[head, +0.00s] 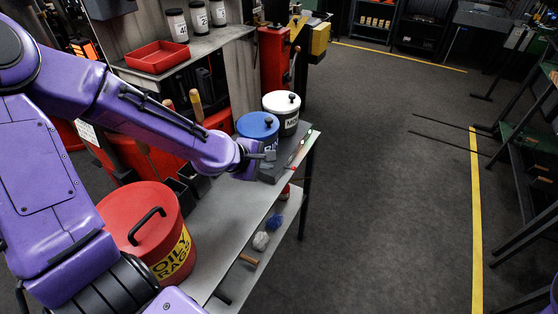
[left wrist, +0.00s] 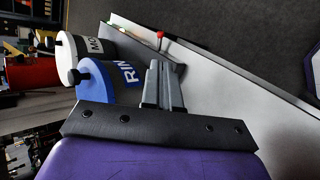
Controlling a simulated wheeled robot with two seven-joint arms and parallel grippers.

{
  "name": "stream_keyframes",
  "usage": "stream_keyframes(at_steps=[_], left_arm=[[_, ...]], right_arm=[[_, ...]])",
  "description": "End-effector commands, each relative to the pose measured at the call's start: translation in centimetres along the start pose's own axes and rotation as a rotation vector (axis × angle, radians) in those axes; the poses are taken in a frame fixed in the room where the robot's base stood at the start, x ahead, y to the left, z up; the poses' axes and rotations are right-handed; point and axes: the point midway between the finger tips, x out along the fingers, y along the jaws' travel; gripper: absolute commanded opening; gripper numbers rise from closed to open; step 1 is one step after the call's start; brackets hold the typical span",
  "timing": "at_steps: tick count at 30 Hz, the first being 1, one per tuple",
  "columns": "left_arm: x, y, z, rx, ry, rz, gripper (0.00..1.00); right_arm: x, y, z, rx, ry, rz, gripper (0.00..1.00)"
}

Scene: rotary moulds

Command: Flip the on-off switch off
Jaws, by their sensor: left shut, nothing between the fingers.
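A small red-tipped lever (left wrist: 160,36) stands up at the edge of a dark grey slab in the left wrist view, just beyond my fingertips. It looks like the on-off switch, but its position cannot be told. In the head view the dark slab (head: 299,152) lies on the grey bench, with thin red and pale details along its right side. My left gripper (head: 270,155) is shut and empty over the slab, in front of the blue canister; its two grey fingers also show in the left wrist view (left wrist: 163,66). My right gripper is not in view.
A blue canister (head: 257,125) and a white-lidded one (head: 282,103) stand close to my left gripper. A red oily-rags bin (head: 157,225) is nearer, under my left arm. The grey bench (head: 227,222) is mostly bare. Open floor (head: 380,200) lies to the right.

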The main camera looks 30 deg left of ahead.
Motion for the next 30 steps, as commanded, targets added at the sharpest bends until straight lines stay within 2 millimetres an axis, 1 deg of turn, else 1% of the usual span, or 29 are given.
stream_keyframes(at_steps=[9, 11, 13, 17, 18, 19, 20, 27, 30], left_arm=[[-0.3, -0.1, -0.4, -0.005, 0.006, 0.003, 0.0], [0.0, -0.2, -0.5, -0.004, 0.006, 0.003, 0.0], [0.6, -0.4, -0.6, -0.003, 0.007, 0.003, 0.0], [2.8, -0.8, -0.7, -0.001, 0.007, 0.003, 0.0], [3.4, -0.7, -0.5, -0.002, 0.005, 0.001, 0.0], [3.7, -0.3, -0.4, -0.004, 0.005, -0.002, 0.0], [4.3, -0.3, -0.3, -0.003, 0.004, -0.004, 0.0], [9.5, -0.2, -0.3, -0.004, 0.005, -0.003, 0.0], [11.3, -0.1, -0.3, -0.003, 0.005, -0.002, 0.0]], right_arm=[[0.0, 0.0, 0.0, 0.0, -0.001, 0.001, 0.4], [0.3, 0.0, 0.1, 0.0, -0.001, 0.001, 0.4], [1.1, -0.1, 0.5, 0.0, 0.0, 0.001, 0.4], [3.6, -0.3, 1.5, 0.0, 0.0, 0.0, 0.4], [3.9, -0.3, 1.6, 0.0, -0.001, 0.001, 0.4], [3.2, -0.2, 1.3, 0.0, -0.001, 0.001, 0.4], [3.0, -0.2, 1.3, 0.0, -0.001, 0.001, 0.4], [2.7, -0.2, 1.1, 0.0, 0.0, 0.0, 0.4], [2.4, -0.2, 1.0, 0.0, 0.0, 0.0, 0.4]])
